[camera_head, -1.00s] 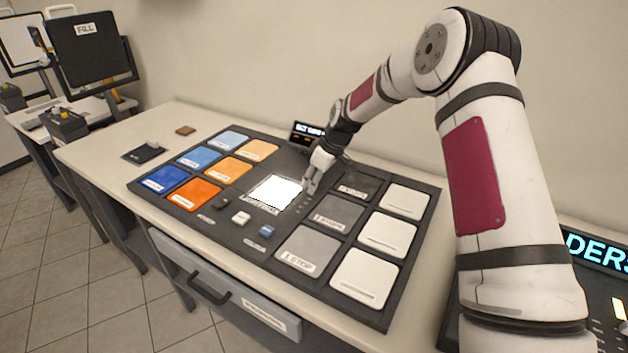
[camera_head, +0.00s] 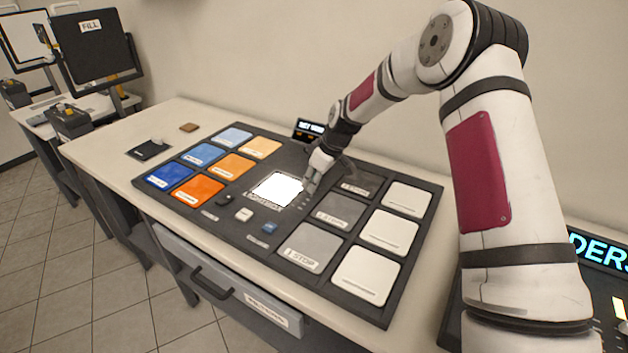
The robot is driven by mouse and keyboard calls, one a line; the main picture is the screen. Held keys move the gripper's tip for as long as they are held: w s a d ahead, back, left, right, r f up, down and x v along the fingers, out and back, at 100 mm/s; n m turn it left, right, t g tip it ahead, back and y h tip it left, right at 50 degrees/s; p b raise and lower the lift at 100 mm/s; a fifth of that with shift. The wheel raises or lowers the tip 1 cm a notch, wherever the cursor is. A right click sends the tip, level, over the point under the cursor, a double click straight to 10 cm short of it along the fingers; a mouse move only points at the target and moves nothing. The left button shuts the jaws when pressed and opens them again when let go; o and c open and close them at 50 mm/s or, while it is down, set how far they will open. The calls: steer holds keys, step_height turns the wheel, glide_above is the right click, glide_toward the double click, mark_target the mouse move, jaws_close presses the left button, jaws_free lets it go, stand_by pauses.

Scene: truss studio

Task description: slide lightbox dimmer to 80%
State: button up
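The lightbox (camera_head: 276,188) is a bright white glowing square set in the middle of a dark board on the table. My gripper (camera_head: 309,189) points down at the lightbox's right edge, beside a column of small marks on the board. The dimmer's slider is not clearly visible; my gripper may be covering it. The fingers are small and close together, and I cannot tell whether they are shut or hold anything. A small dark unit with a lit display (camera_head: 309,129) stands behind the board, its text too small to read.
Blue and orange gel squares (camera_head: 202,190) fill the board's left part; grey and white squares (camera_head: 365,277) fill its right. Small white and blue blocks (camera_head: 244,214) lie in front of the lightbox. A small black panel with a knob (camera_head: 150,149) sits at the table's left.

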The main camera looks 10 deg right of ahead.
steer(key=shift+o, duration=0.8)
steer(key=v, duration=1.2)
